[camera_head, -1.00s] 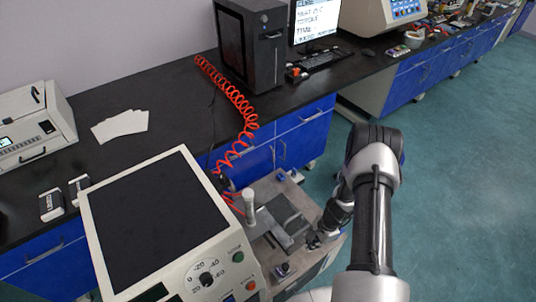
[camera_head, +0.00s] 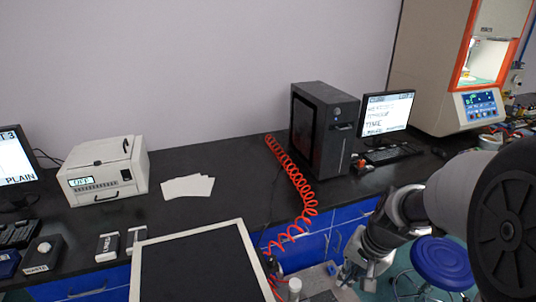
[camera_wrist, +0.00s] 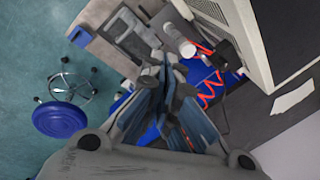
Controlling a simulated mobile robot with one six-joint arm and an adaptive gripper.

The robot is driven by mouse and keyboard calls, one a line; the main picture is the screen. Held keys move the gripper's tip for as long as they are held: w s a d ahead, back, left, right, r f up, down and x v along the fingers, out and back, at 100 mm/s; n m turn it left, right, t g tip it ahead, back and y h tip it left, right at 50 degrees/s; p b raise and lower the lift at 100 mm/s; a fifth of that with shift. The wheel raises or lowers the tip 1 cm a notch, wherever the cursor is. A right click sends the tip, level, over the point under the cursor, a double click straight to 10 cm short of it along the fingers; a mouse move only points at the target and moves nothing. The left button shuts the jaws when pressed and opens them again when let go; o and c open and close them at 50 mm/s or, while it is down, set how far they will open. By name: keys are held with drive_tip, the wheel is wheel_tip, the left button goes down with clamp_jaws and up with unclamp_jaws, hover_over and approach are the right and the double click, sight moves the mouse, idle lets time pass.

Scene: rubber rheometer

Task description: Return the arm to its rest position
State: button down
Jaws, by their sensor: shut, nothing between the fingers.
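My gripper (camera_head: 358,276) is at the lower right of the head view, at the end of my raised arm, which fills the right edge. Its fingers are shut and hold nothing. In the wrist view my gripper (camera_wrist: 172,88) points down over the grey machine platform (camera_wrist: 92,38) and the white upright cylinder (camera_wrist: 180,42). It looks apart from both, though the fingers cover part of the platform. In the head view the platform (camera_head: 318,284) shows only at the bottom edge.
A machine with a dark panel (camera_head: 200,268) stands at the bottom centre. A coiled red hose (camera_head: 296,190) hangs from the black bench beside a dark computer tower (camera_head: 322,128). A blue stool (camera_head: 441,264) stands on the floor behind my arm. Open floor (camera_wrist: 30,100) lies left in the wrist view.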

drive_tip(key=s+a+r+n+t+h, duration=0.1)
drive_tip(key=s+a+r+n, duration=0.1)
drive_tip(key=s+r, duration=0.4)
drive_tip(key=s+a+r+n+t, duration=0.1)
drive_tip(key=s+r+n, duration=0.3)
drive_tip(key=s, duration=0.9)
wheel_tip(320, 180, up, 3)
drive_tip(key=shift+a+n+h, duration=0.4)
drive_tip(key=shift+a, duration=0.45)
drive_tip(key=shift+s, duration=0.1)
